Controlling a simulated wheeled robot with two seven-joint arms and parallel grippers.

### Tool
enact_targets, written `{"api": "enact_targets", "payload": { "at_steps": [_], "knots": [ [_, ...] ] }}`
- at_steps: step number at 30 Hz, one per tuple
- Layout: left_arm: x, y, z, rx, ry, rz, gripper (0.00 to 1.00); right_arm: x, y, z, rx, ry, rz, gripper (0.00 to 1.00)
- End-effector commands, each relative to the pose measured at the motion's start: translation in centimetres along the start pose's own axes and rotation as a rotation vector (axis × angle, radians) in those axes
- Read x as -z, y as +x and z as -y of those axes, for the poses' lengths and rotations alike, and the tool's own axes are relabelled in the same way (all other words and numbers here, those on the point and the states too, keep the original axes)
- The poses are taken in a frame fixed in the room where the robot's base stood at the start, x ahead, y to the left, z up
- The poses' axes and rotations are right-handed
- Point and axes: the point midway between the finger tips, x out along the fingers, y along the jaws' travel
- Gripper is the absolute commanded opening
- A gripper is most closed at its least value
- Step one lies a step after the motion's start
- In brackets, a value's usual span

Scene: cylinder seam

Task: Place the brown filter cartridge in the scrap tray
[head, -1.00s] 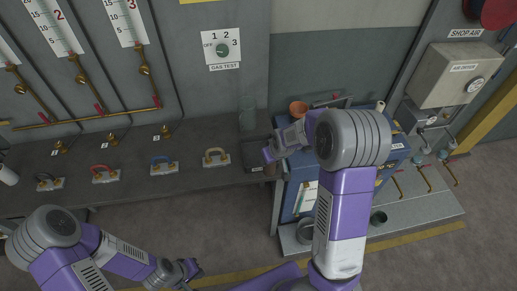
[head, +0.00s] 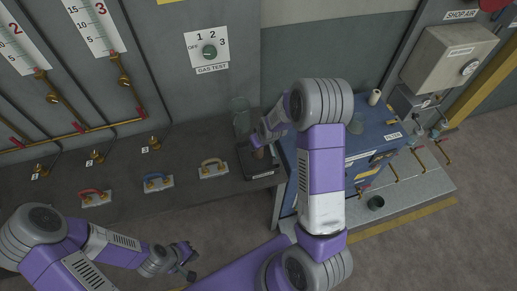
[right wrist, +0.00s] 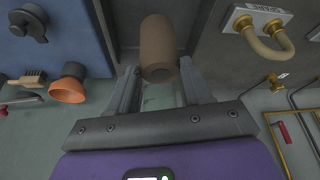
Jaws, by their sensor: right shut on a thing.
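The brown filter cartridge (right wrist: 158,50) stands out between the fingers of my right gripper (right wrist: 161,88) in the right wrist view. The gripper is shut on it. In the head view the right gripper (head: 257,143) and the cartridge (head: 259,153) are over the dark scrap tray (head: 262,175) at the bench's right end. I cannot tell whether the cartridge touches the tray floor. The dark tray (right wrist: 126,25) shows behind the cartridge in the wrist view. My left gripper (head: 190,262) is low at the front, its fingers apart and empty.
Handled plates, including a cream one (head: 212,168) and a blue one (head: 158,182), stand on the bench left of the tray. A clear glass vessel (head: 240,115) stands behind it.

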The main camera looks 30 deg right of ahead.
Motion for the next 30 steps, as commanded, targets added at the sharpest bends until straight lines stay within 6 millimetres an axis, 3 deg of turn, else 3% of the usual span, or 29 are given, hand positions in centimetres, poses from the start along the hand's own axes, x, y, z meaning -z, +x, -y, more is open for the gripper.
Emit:
{"api": "enact_targets", "payload": {
  "at_steps": [9,21,22,26,30],
  "knots": [
    [0.0,-0.1,-0.1,0.000,0.000,-0.001,0.00,-1.5,3.5,0.0,0.001,-0.001,0.001,0.03],
    [0.1,0.3,0.1,0.000,0.000,-0.001,0.00,-1.6,4.0,0.0,0.000,-0.001,-0.002,0.03],
    [0.1,0.3,0.1,0.000,0.000,-0.001,0.00,-1.6,3.9,0.0,0.000,-0.001,-0.001,0.52],
    [0.1,0.2,0.1,0.000,0.000,-0.001,0.00,-1.6,3.8,0.0,0.000,-0.001,-0.001,0.72],
    [0.1,0.2,0.1,0.000,0.000,-0.001,0.00,-1.6,3.8,0.0,0.000,-0.001,-0.001,0.75]
  ]
}}
